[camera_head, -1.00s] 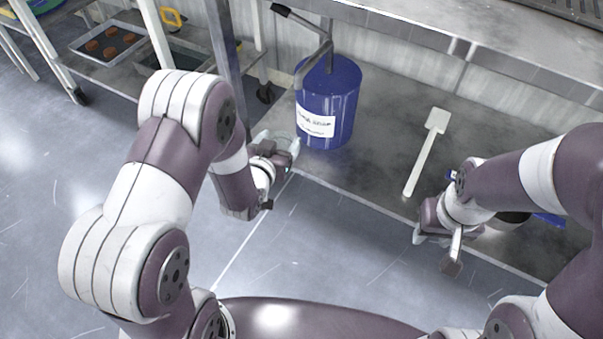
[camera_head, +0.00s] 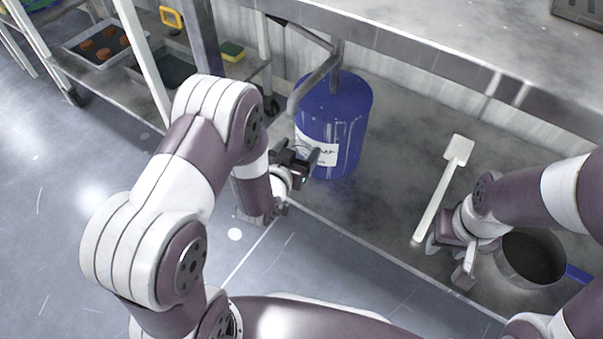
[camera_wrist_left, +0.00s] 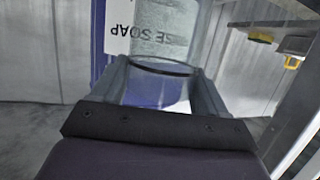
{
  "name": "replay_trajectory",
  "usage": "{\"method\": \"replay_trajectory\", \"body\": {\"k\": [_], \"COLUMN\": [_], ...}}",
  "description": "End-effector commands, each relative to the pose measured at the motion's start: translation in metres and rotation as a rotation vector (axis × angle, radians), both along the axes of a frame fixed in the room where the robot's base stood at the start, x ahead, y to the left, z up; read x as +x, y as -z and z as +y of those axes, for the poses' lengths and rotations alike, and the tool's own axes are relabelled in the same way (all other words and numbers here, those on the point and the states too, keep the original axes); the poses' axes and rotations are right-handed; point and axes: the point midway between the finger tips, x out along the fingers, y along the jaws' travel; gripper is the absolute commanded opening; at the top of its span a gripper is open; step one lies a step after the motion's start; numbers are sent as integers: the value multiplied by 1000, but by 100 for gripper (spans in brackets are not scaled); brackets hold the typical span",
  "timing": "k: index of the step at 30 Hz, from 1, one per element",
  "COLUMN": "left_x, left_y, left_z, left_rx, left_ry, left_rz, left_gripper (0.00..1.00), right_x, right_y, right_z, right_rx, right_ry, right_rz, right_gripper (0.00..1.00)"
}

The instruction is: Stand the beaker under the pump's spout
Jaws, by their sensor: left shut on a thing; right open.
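The blue soap drum (camera_head: 335,130) stands upright on the metal shelf. Its grey pump spout (camera_head: 305,88) bends out to the left and down. My left gripper (camera_head: 304,163) is at the drum's front left, below the spout. It is shut on the clear beaker, which shows between the fingers in the left wrist view (camera_wrist_left: 165,35), with the drum's label (camera_wrist_left: 150,40) inverted behind it. In the head view the beaker is hard to make out, and I cannot tell whether it touches the shelf. My right gripper (camera_head: 452,262) is open and empty near the shelf's front edge.
A white spatula (camera_head: 443,190) lies right of the drum. A dark pot (camera_head: 530,258) stands beside my right wrist. A metal upright (camera_head: 204,40) stands left of the drum. At the back left are a tray (camera_head: 85,48) with brown discs and a yellow-green sponge (camera_head: 233,50).

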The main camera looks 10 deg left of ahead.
Motion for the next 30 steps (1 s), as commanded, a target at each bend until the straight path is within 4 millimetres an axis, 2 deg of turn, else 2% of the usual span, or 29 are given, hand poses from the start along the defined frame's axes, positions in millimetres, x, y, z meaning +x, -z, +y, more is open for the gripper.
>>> {"method": "replay_trajectory", "body": {"k": [1, 9, 20, 21, 22, 23, 30], "left_x": [0, 1, 0, 0, 0, 0, 0], "left_y": [23, 68, 70, 69, 68, 68, 68], "left_z": [0, 0, 0, 0, 0, 0, 0], "left_rx": [0, 0, 0, 0, 0, 0, 0], "left_ry": [0, 0, 0, 0, 0, 0, 0], "left_rz": [0, -2, -1, -1, -1, -1, -2], "left_gripper": [39, 39, 39, 84, 94, 100, 100], "right_x": [0, 0, 0, 0, 0, 0, 0], "right_y": [19, 49, 49, 47, 47, 47, 47], "right_z": [0, 0, 0, 0, 0, 0, 0], "right_rx": [0, 0, 0, 0, 0, 0, 0], "right_ry": [0, 0, 0, 0, 0, 0, 0], "right_rz": [1, 0, 0, 0, 0, 0, 0], "right_gripper": [43, 43, 43, 43, 43, 43, 43]}}
